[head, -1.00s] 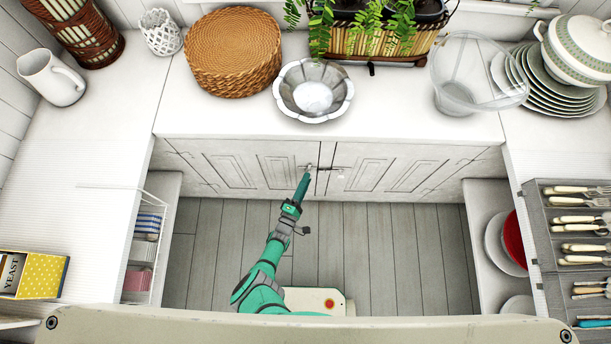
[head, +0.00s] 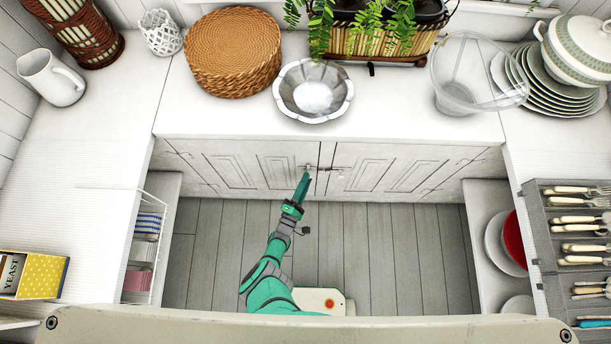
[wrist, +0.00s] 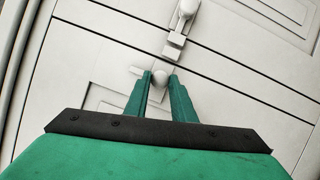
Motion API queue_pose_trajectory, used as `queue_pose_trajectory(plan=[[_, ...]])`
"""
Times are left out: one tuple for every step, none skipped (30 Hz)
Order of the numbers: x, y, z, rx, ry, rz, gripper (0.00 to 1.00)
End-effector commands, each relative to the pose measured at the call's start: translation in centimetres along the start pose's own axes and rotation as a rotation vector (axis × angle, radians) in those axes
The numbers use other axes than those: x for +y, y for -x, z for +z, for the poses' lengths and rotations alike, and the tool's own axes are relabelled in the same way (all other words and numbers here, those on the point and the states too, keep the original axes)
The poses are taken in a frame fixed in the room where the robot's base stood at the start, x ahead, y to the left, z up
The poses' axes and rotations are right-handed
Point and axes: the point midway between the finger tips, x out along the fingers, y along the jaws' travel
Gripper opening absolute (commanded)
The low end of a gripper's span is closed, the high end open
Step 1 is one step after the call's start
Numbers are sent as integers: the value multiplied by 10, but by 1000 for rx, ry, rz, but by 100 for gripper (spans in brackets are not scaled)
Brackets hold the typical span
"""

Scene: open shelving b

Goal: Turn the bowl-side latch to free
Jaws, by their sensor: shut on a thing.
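The pale cabinet doors (head: 260,165) stand shut under the counter. The bowl-side latch (wrist: 158,79) is a small pale knob on the left door in the head view, below the silver bowl (head: 313,92). My gripper (wrist: 160,82) has one finger on each side of this knob and is shut on it. In the head view my gripper (head: 305,177) reaches the door edge and partly hides the latch. A second pale latch (wrist: 179,36) sits across the door gap in the wrist view, apart from my fingers.
The counter above holds a woven basket (head: 233,50), a planter (head: 385,45) and a clear bowl (head: 470,75). A wire rack (head: 150,240) stands at the left and a cutlery tray (head: 545,225) at the right. The floor (head: 400,250) between the side units is clear.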

Motion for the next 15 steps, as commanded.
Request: queue_pose_trajectory(plan=[[0,0,2,-3,1,0,0],[0,0,2,-3,1,0,0],[0,0,2,-3,1,0,0],[0,0,2,-3,1,0,30],[0,0,2,-3,1,0,37],[0,0,2,-3,1,0,42],[0,0,1,-3,1,0,42],[0,0,1,-2,1,0,42],[0,0,1,-2,0,0,42],[0,0,1,-2,0,0,42],[0,0,1,-2,0,0,42],[0,0,1,-1,0,0,42],[0,0,1,-1,0,0,42],[0,0,0,-1,0,0,42],[0,0,-1,0,0,0,42]])
